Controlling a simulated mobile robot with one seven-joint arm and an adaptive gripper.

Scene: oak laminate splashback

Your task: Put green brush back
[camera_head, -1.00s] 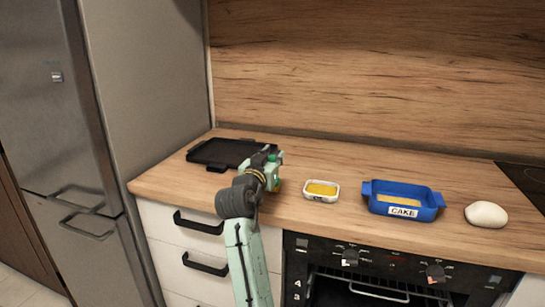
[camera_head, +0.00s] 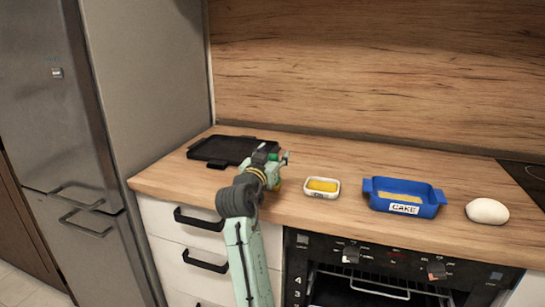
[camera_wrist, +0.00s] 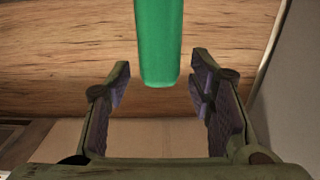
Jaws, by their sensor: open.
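The green brush shows as a smooth green handle (camera_wrist: 158,40) in the wrist view, coming down from the top edge. Its lower end is between my gripper's two spread fingers, with a gap on each side. In the head view only a small green bit (camera_head: 273,156) shows behind my gripper (camera_head: 280,165), above the counter's left part. My gripper (camera_wrist: 159,88) is open and touches nothing that I can see. The rest of the brush is hidden or out of frame.
A black tray (camera_head: 222,149) lies left of my gripper. A small white dish with yellow content (camera_head: 322,192), a blue CAKE pan (camera_head: 428,207) and a white rounded object (camera_head: 487,211) stand to the right on the wooden counter (camera_head: 350,162). A tall fridge (camera_head: 60,110) is at left.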

